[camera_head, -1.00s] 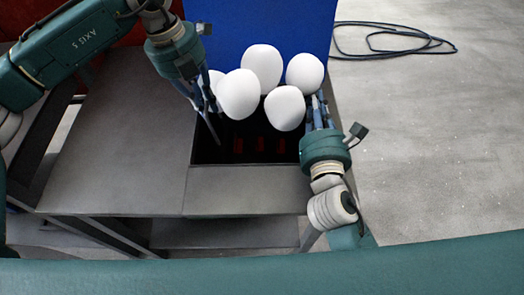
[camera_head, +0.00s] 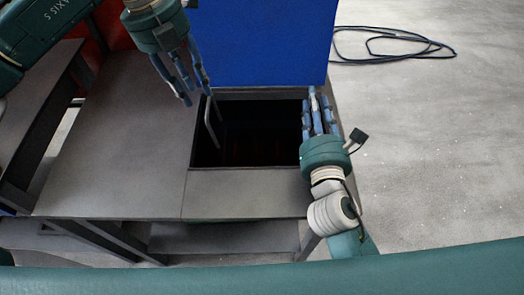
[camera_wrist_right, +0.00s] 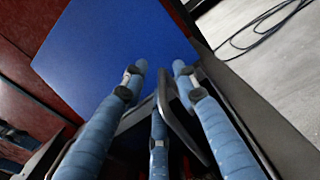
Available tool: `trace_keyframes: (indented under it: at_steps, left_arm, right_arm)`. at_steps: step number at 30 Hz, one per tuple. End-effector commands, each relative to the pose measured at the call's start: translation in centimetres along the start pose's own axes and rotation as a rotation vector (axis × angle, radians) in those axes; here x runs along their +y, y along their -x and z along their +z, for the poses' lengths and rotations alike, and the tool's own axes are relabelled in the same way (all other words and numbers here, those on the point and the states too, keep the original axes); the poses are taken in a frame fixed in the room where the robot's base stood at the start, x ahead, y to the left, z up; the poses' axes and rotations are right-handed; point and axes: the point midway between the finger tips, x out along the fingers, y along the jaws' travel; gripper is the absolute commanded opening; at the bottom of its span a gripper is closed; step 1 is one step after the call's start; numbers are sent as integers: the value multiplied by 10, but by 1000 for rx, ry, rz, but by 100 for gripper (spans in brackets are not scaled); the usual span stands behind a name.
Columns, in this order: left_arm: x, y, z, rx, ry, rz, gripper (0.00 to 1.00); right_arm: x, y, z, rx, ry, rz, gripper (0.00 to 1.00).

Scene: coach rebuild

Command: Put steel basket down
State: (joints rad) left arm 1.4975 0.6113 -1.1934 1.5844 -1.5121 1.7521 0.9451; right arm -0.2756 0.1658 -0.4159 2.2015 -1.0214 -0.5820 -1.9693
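The steel basket sits down in the dark square opening (camera_head: 250,155) of the grey counter. Its grey handle (camera_head: 208,122) stands at the opening's left edge, and the basket body is lost in the dark. My right gripper (camera_head: 318,96) is at the opening's right edge.
A blue panel (camera_head: 262,40) stands right behind the opening. The grey counter top (camera_head: 125,140) is clear to the left. A dark cable (camera_head: 395,45) lies coiled on the floor at the right.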

Motion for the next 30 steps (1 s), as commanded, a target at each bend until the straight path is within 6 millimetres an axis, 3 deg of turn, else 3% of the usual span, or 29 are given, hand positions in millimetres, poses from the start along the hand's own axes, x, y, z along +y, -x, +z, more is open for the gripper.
trace_keyframes:
  at_steps: [6, 14, 24, 30]
  left_arm:
    - [1, 37, 1, -3, 2, 1, 31]
    - [1, 48, 0, 0, 1, 2, 31]
    - [1, 48, 0, 0, 1, 2, 31]
    - [1, 48, 0, 0, 1, 2, 31]
  right_arm:
    - [0, 0, 0, 0, -1, 1, 29]
    - [0, 11, -1, 2, 0, 0, 29]
    - [0, 78, -2, 6, -1, -1, 29]
    - [0, 108, -1, 3, 0, 0, 29]
